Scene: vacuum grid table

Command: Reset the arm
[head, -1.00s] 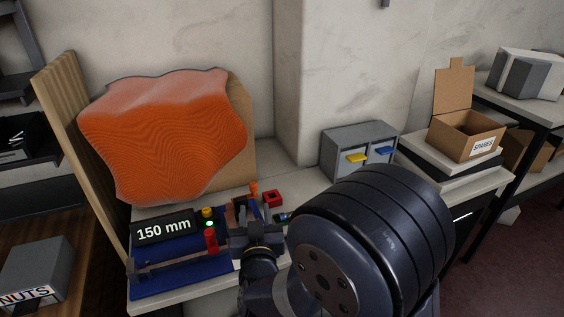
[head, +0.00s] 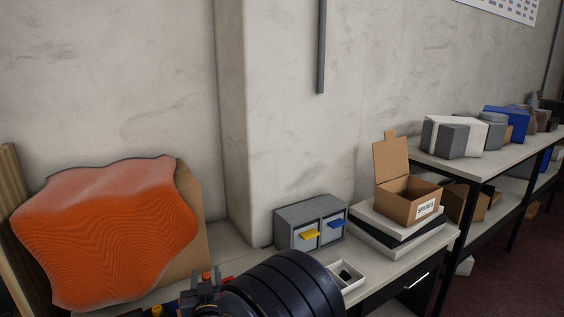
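My arm (head: 285,290) shows at the bottom middle of the head view as thick dark ribbed links. The end of my arm, with what looks like my gripper (head: 203,290), is at the bottom edge, left of the ribbed link. It is partly cut off by the frame, and its fingers cannot be made out clearly. Small red and yellow parts show beside it, mostly out of frame.
A wavy orange sheet (head: 105,230) leans at the left. A grey drawer unit (head: 311,221) with yellow and blue handles, a small white tray (head: 346,274) and an open SPARES box (head: 408,197) stand along the bench. A shelf (head: 470,162) with boxes is at the right.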

